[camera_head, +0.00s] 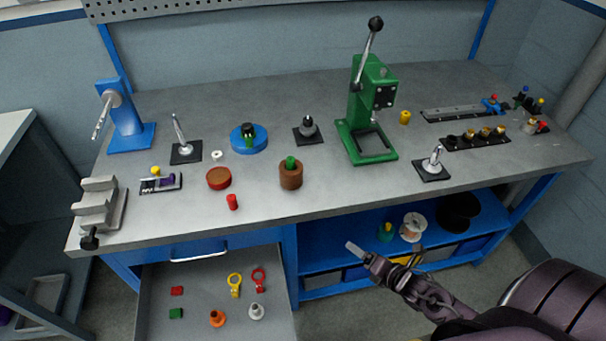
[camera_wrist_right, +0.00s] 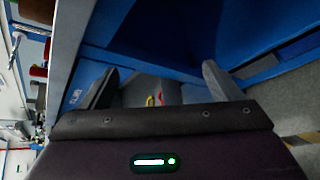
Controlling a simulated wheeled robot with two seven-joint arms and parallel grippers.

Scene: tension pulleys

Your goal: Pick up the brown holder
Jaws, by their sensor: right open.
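The brown holder (camera_head: 291,177) is a short brown cylinder with a green piece standing in its top. It stands upright near the front edge of the workbench, left of the green press. My right gripper (camera_head: 384,254) is in front of the bench and below its top, right of the holder and well apart from it. In the right wrist view the right gripper (camera_wrist_right: 160,85) is open, with nothing between its fingers. My left gripper is not in view.
A red cylinder (camera_head: 232,202) and a reddish-brown disc (camera_head: 219,178) stand left of the holder. The green press (camera_head: 370,110) stands behind and right. An open drawer (camera_head: 215,280) with several small parts juts out below. The bench top (camera_head: 345,185) right of the holder is clear.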

